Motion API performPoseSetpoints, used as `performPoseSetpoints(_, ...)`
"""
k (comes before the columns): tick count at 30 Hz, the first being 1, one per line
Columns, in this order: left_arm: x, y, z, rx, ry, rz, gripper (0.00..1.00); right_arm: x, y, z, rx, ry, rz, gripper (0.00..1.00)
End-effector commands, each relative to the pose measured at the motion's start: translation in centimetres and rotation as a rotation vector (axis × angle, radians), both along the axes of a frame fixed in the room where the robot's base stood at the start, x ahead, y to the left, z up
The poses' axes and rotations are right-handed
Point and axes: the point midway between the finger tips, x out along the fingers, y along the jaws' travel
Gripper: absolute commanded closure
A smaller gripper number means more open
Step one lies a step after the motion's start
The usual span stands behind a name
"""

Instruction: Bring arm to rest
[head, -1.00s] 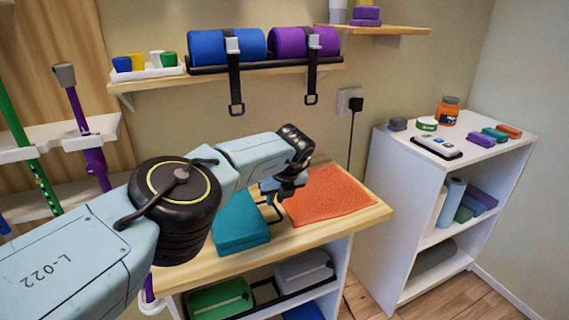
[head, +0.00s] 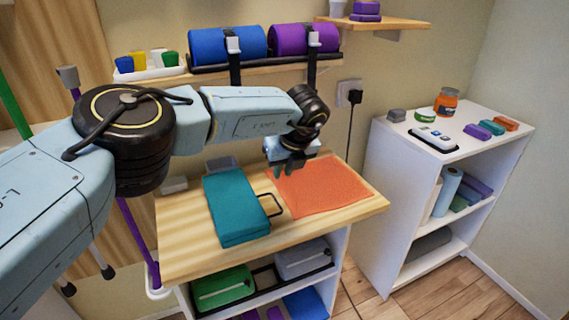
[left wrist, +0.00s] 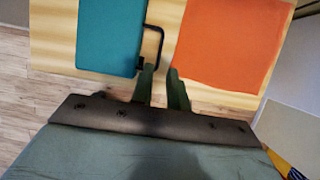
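My left arm (head: 250,112) reaches in from the left over the wooden tabletop. Its gripper (head: 291,170) points down above the table, near the far edge of an orange towel (head: 325,190). In the left wrist view the two fingers (left wrist: 161,72) are apart with nothing between them. They lie between the towel (left wrist: 232,45) and a teal case (left wrist: 110,38). The case (head: 235,207) lies on the tabletop with its black handle (head: 272,205) toward the towel; the fingers look clear of the handle. My right gripper is not in view.
A wall shelf (head: 200,72) with blue and purple rolls hangs behind my arm. A white shelf unit (head: 385,160) with small items stands at right. Under the tabletop (head: 190,245) are green and grey cases. A purple pole stands at left.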

Motion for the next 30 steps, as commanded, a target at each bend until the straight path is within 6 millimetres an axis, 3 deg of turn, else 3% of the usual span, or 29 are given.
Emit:
performPoseSetpoints(12, -0.3, -0.2, 0.6, -0.001, 0.000, 0.000, 0.84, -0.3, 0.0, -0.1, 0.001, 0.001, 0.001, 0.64)
performPoseSetpoints(17, -1.5, -2.3, -1.6, -0.067, 0.046, -0.052, 0.84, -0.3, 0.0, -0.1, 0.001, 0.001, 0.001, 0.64)
performPoseSetpoints(20, -4.1, -6.1, -4.9, -0.195, 0.120, -0.140, 0.84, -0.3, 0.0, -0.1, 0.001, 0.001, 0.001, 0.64)
performPoseSetpoints(24, -10.1, -13.9, -9.0, -0.486, 0.245, -0.285, 0.84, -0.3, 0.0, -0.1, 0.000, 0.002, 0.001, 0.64)
performPoseSetpoints(27, -15.1, -19.7, -9.8, -0.747, 0.318, -0.362, 0.84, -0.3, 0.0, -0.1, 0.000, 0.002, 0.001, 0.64)
performPoseSetpoints(30, -20.2, -25.3, -8.3, -1.067, 0.372, -0.393, 0.84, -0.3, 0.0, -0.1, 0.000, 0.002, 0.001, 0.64)
